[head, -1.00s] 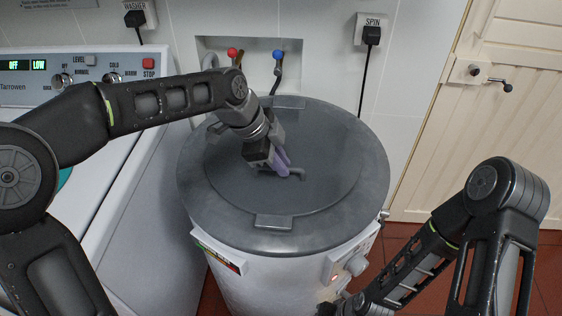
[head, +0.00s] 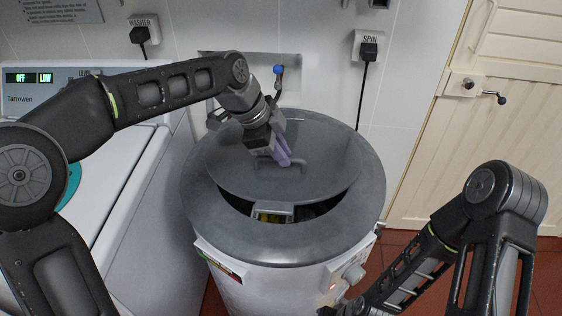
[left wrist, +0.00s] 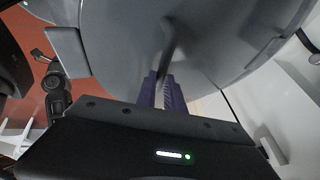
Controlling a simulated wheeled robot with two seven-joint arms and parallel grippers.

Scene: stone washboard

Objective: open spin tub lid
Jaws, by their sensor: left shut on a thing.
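The spin tub (head: 215,235) is a round white drum with a broad grey top ring. Its round grey lid (head: 325,165) is tilted up at the front, leaving a dark gap at the front of the opening. My left gripper (head: 284,160), with purple fingers, is shut on the lid's handle (head: 298,168).
A white washer (head: 150,190) stands to the left of the tub. Behind are a blue-knobbed tap (head: 277,72) and a SPIN plug (head: 369,45) with its cord. A cream door (head: 450,160) is at right. Yellowish contents show in the gap.

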